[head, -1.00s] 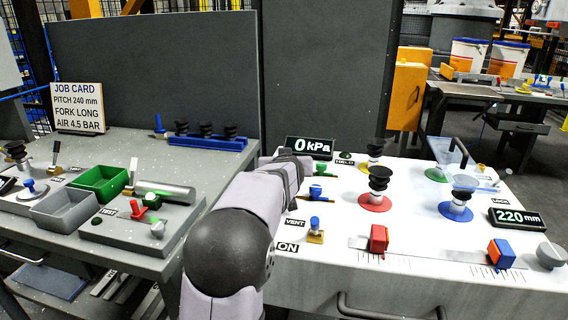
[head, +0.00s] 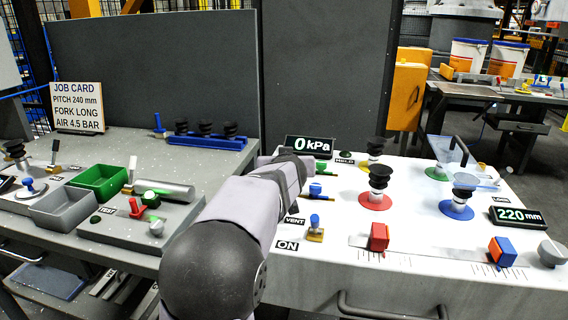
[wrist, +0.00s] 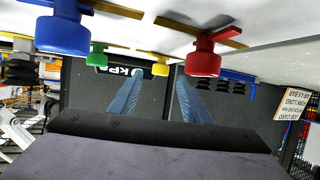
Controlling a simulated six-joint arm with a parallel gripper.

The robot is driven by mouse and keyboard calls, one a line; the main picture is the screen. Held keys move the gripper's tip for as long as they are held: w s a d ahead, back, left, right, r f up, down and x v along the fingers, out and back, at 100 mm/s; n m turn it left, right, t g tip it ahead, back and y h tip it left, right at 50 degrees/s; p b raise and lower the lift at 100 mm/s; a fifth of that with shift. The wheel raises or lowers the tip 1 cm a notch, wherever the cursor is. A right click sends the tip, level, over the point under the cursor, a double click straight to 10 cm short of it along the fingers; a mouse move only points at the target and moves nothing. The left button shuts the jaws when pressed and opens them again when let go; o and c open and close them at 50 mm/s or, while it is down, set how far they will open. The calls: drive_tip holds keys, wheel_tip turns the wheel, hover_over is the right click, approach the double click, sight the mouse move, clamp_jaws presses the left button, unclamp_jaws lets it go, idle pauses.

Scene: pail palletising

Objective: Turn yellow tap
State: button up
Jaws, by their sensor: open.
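In the wrist view, the yellow tap (wrist: 160,68) shows as a small yellow knob under a flat yellow bar. It lies between a green tap (wrist: 97,56) and a larger, nearer red tap (wrist: 203,58). A blue tap (wrist: 62,32) is nearest at the upper left. My gripper (wrist: 160,80) is open and empty, its two fingers apart on either side of the yellow knob in the picture. I cannot tell whether they touch it. In the head view my arm covers the yellow tap and the fingers.
A grey table (head: 200,160) with trays is at left.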

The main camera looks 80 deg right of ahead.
drive_tip(key=shift+v, duration=1.55)
